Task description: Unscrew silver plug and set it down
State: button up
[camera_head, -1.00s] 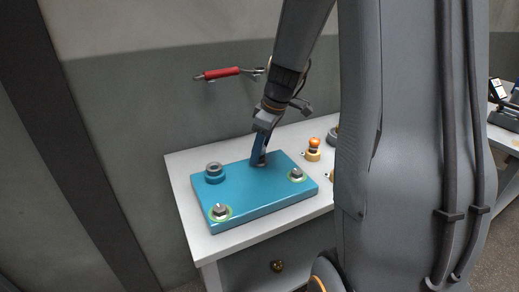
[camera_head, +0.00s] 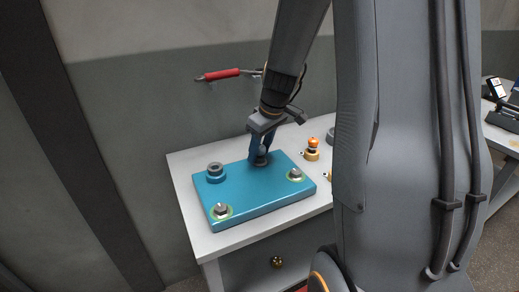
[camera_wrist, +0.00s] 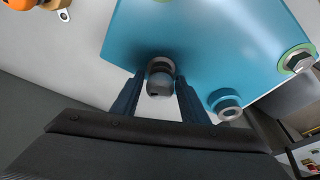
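The blue plate (camera_head: 245,195) lies on a light workbench. A grey silver plug (camera_head: 261,160) stands near the plate's back edge. It shows closer in the wrist view (camera_wrist: 159,82), with a rounded head and a round collar below. My gripper (camera_head: 260,156) is directly over the plug, its fingers pointing down along both sides. In the wrist view my gripper (camera_wrist: 160,78) has a blue finger on each side of the plug, with narrow gaps visible beside its head. Whether the collar's threads are engaged is hidden.
A blue-grey ring fitting (camera_head: 215,170) stands at the plate's left rear. Hex bolts with green rings sit at the front left (camera_head: 221,210) and right (camera_head: 295,174). An orange-topped brass part (camera_head: 312,150) stands right of the plate. A red-handled tool (camera_head: 222,74) hangs on the wall.

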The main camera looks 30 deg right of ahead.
jog(key=shift+r+m+p, duration=0.15)
jog(key=shift+m+p, duration=0.35)
jog(key=shift+p, duration=0.05)
jog(key=shift+m, duration=0.3)
jog(key=shift+m+h+p, duration=0.3)
jog(key=shift+m+p, duration=0.2)
jog(key=shift+p, duration=0.5)
jog(key=shift+m+p, duration=0.3)
jog(key=shift+p, duration=0.1)
